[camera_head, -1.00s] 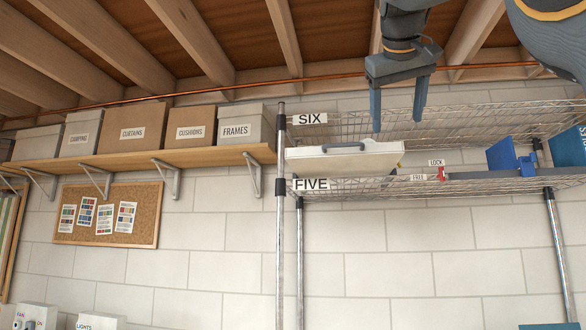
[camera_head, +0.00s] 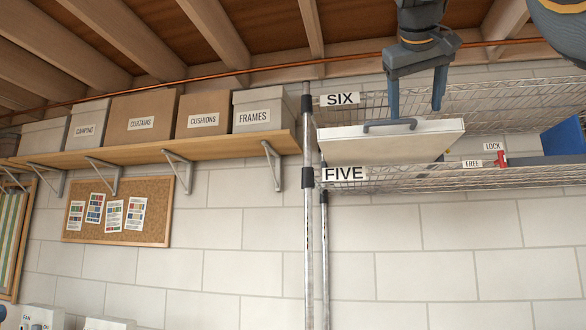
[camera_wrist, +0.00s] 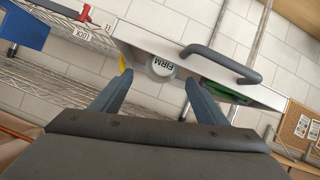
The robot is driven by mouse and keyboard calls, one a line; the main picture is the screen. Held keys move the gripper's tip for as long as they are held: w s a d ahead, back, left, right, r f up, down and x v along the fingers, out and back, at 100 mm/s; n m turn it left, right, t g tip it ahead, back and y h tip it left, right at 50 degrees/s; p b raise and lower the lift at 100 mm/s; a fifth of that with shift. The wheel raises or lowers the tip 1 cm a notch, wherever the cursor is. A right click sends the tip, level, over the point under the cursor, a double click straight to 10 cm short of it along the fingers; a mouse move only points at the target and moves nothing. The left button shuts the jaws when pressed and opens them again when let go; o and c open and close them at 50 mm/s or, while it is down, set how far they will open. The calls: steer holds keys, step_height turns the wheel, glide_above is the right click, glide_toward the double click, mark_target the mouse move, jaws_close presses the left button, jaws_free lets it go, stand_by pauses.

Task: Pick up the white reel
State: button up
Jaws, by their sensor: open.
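A white, open-topped drawer (camera_head: 385,144) with a dark grey handle (camera_head: 390,125) is on the wire shelf marked FIVE; it also shows in the wrist view (camera_wrist: 150,38). In the wrist view a round white thing marked FIRM (camera_wrist: 162,68) is in the drawer, partly hidden by its front wall. It may be the white reel, but I cannot tell for sure. My gripper (camera_head: 416,108) is open and empty, above the drawer and pointing down in the head view. In the wrist view the white thing lies beyond and between my fingertips (camera_wrist: 160,82).
A green thing (camera_wrist: 225,92) and a yellow thing are beside the white one. The wire shelf marked SIX (camera_head: 500,100) is close to my gripper. A red latch (camera_head: 501,158) between LOCK and FREE labels and a blue panel (camera_head: 563,138) are to the right.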

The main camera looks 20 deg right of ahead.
steer(key=p+x, duration=0.1)
steer(key=x, duration=0.4)
steer(key=shift+w+p, duration=0.1)
steer(key=shift+p, duration=0.2)
steer(key=c, duration=1.2)
steer(key=shift+o, duration=0.2)
steer(key=shift+r, duration=0.1)
